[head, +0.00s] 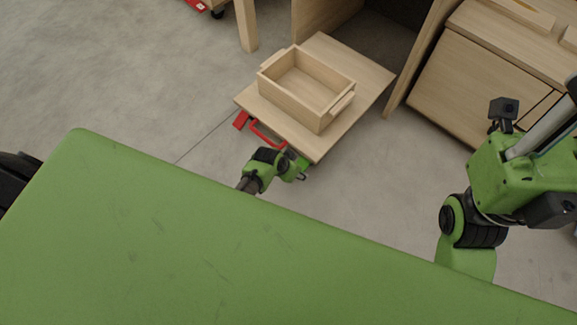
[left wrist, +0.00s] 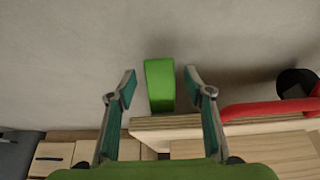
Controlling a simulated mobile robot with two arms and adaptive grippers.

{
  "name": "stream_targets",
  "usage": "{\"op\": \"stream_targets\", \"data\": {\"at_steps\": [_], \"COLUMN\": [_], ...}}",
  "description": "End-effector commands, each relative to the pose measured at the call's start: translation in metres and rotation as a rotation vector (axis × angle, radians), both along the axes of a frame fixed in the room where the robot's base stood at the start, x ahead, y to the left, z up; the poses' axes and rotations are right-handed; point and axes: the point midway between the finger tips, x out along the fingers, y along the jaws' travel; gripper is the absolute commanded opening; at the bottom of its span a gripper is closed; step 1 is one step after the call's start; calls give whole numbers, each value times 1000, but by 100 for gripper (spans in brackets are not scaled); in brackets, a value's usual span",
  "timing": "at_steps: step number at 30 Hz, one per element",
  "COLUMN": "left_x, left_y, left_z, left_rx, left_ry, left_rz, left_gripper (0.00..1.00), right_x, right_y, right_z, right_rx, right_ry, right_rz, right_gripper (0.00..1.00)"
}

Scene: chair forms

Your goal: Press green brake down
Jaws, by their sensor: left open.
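The green brake (left wrist: 160,86) is a short green pedal that sticks out from the edge of a wooden dolly (left wrist: 182,124). In the left wrist view it appears between the two fingertips of my open left gripper (left wrist: 159,82), with a gap on each side. I cannot tell the gripper's height above it. In the head view my left gripper (head: 291,170) is at the near corner of the dolly (head: 372,76), and the brake (head: 303,163) is mostly hidden there. My right arm shows at the right, but its gripper fingers do not.
A wooden box (head: 318,112) with handles stands on the dolly. A red bar (head: 267,133) and a red pedal (head: 241,119) are along the dolly's near edge. A wooden cabinet (head: 465,90) is at the right. The grey floor (head: 150,80) at the left is clear.

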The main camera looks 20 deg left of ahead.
Motion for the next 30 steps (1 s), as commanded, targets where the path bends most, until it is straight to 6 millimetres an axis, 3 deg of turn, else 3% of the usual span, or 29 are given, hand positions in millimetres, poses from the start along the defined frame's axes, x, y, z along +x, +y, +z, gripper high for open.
{"op": "stream_targets", "data": {"at_steps": [21, 30], "left_x": [-40, -46], "left_y": [14, 16], "left_z": [84, 96], "left_rx": [1, 0], "left_ry": [-1, 1], "left_rz": [0, -1], "left_gripper": [47, 47], "right_x": [0, 0], "right_y": [0, 0], "right_z": [0, 0], "right_rx": [0, 0], "right_ry": [0, 0], "right_rz": [0, 0], "right_gripper": [28, 28]}}
